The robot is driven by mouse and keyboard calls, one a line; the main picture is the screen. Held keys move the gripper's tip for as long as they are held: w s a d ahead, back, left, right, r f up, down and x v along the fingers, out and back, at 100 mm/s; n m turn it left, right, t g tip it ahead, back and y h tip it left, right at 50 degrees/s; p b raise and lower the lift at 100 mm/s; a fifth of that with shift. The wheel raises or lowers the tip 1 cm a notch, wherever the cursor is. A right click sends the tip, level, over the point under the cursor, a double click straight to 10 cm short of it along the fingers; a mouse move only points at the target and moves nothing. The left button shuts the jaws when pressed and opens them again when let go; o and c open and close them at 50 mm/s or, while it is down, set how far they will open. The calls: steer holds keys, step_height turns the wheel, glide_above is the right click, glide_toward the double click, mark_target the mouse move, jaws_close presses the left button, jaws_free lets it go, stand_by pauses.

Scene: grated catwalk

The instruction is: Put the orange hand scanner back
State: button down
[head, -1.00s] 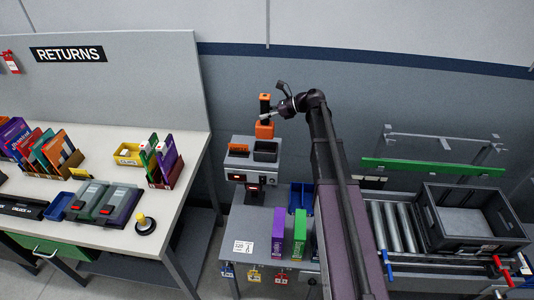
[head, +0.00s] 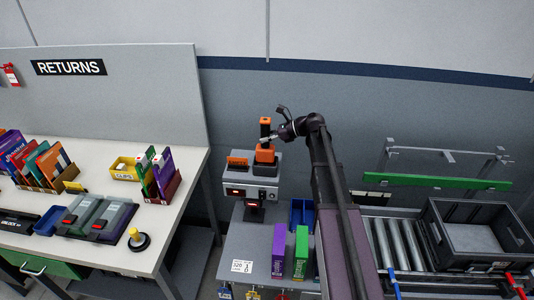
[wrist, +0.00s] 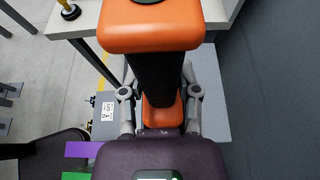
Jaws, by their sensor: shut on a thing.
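The orange hand scanner (head: 265,155) is upright, with orange ends and a black middle. It also shows in the wrist view (wrist: 150,30). My gripper (head: 268,138) is shut on its black middle, and the two fingers also show on either side in the wrist view (wrist: 160,94). The scanner's lower end is at the right-hand slot of the grey dock (head: 262,182); I cannot tell whether it is seated or just above. The slot's opening is mostly hidden by the scanner. Another orange item (head: 237,162) stands in the dock's left slot.
Below the dock, a grey bench (head: 248,240) holds a purple binder (head: 279,252), a green binder (head: 301,252) and a blue bin (head: 302,212). A white returns table (head: 105,195) stands left, a roller conveyor with a black crate (head: 475,265) right. The wall is behind.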

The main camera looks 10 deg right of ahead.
mark_target(270, 146)
steer(key=shift+f+b, duration=0.3)
steer(key=shift+f, duration=0.3)
steer(key=shift+f, duration=0.1)
steer(key=shift+f+b, duration=1.75)
steer(key=shift+b, duration=0.1)
steer(key=shift+f, duration=0.2)
steer(key=shift+c, duration=1.6)
jaws_free()
steer(key=shift+r, duration=0.1)
steer(key=shift+r, duration=0.15)
steer(key=shift+s+d+r+p, duration=0.15)
steer(key=shift+d+r+p, duration=0.2)
steer(key=shift+d, duration=0.1)
steer(key=p+v, duration=0.4)
steer(key=v, duration=0.7)
steer(key=shift+f, duration=0.15)
